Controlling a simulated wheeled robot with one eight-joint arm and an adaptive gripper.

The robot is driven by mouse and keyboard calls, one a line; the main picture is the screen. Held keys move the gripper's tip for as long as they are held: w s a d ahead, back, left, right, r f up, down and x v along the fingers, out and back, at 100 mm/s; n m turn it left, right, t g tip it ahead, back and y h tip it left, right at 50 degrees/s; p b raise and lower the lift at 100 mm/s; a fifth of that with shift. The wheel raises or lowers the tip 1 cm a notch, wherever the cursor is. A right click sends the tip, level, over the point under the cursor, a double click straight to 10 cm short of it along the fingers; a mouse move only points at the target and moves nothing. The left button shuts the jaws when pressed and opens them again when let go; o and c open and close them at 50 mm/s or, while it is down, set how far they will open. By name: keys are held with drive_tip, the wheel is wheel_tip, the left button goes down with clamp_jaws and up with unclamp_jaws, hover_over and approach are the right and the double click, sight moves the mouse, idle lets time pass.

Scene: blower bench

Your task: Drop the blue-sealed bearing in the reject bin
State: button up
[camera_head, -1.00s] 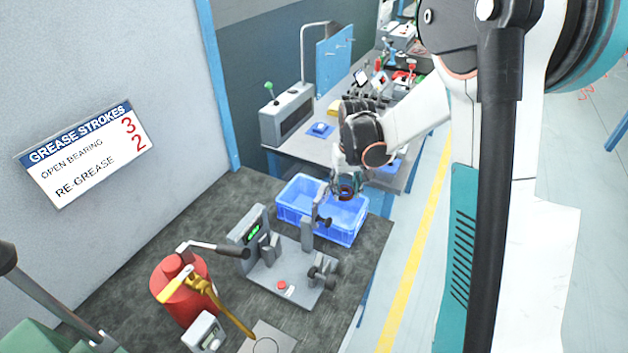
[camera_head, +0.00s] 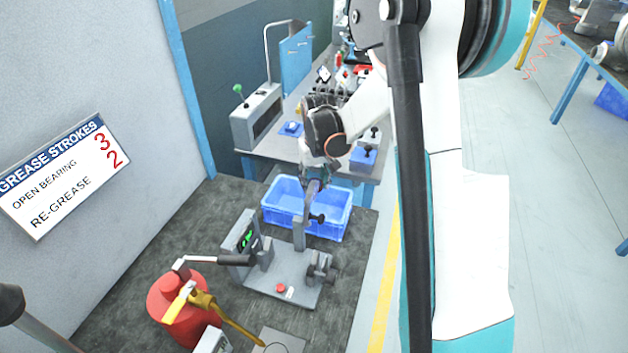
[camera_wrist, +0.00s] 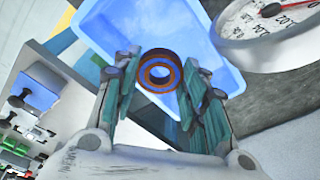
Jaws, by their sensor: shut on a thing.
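The bearing (camera_wrist: 146,76) is a brown-orange ring with a blue seal face, between my fingertips in the wrist view. My gripper (camera_wrist: 160,80) is shut on it, one finger on each side. In the head view my gripper (camera_head: 317,178) hangs at the blue bin (camera_head: 285,222), partly behind the grey post of a bench fixture. The bearing cannot be made out clearly there. In the wrist view the blue bin (camera_wrist: 205,45) lies behind and beyond the bearing, with its bare floor showing. The gap between bearing and bin is hard to judge.
A grey fixture (camera_head: 285,270) with an upright post stands just in front of the bin. A red canister (camera_head: 180,305) with a yellow-handled tool is at the lower left. A round dial (camera_wrist: 270,30) shows at the wrist view's upper right. A workbench (camera_head: 285,150) with tools lies behind.

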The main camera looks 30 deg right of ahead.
drive_tip(key=shift+f+b, duration=4.55)
drive_tip(key=shift+f, duration=1.55)
drive_tip(key=o, duration=1.2)
drive_tip(key=r, duration=0.4)
drive_tip(key=s+r, duration=0.1)
drive_tip(key=r, duration=0.7)
drive_tip(key=shift+s+a, duration=0.15)
drive_tip(key=shift+s, duration=0.05)
